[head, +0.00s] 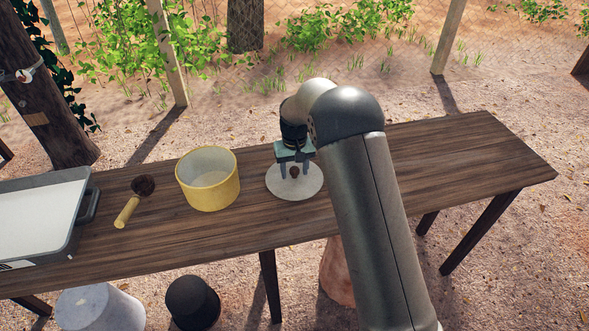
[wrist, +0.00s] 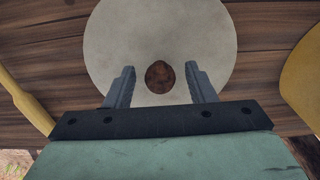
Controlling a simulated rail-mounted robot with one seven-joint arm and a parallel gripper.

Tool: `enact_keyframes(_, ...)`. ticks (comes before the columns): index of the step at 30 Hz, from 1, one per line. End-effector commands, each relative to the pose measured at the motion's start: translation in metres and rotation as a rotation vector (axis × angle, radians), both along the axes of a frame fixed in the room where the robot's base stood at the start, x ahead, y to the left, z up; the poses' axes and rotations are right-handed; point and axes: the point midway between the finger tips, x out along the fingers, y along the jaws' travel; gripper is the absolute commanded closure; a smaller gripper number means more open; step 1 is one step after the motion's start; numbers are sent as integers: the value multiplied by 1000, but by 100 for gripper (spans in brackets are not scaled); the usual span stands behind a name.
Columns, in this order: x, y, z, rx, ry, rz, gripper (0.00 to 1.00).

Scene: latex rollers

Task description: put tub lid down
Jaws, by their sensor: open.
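The tub lid (head: 309,191) is a pale round disc with a dark brown knob in its middle. It lies flat on the wooden table, right of the yellow tub. In the wrist view the lid (wrist: 160,30) fills the upper middle. My gripper (head: 295,172) is over the lid, its fingers pointing down. In the wrist view the open fingers (wrist: 160,85) stand on either side of the knob, with a gap on each side. The yellow tub (head: 208,179) stands upright and uncovered, with pale contents or a pale floor inside.
A brown-headed tool with a yellow handle (head: 127,212) lies left of the tub. A grey tray (head: 78,226) with white contents sits at the table's left end. The wooden table (head: 460,165) is clear on the right. Buckets (head: 192,302) stand on the ground in front.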

Motion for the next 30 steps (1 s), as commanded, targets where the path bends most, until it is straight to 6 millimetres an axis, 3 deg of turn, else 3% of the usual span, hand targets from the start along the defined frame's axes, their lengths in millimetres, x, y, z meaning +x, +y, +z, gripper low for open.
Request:
enact_keyframes(15,1,0,98,2,-5,0,50)
enact_keyframes(19,1,0,113,1,-4,0,50)
enact_keyframes(26,0,0,120,0,-1,0,50)
enact_keyframes(30,-14,-17,134,5,-7,-21,50)
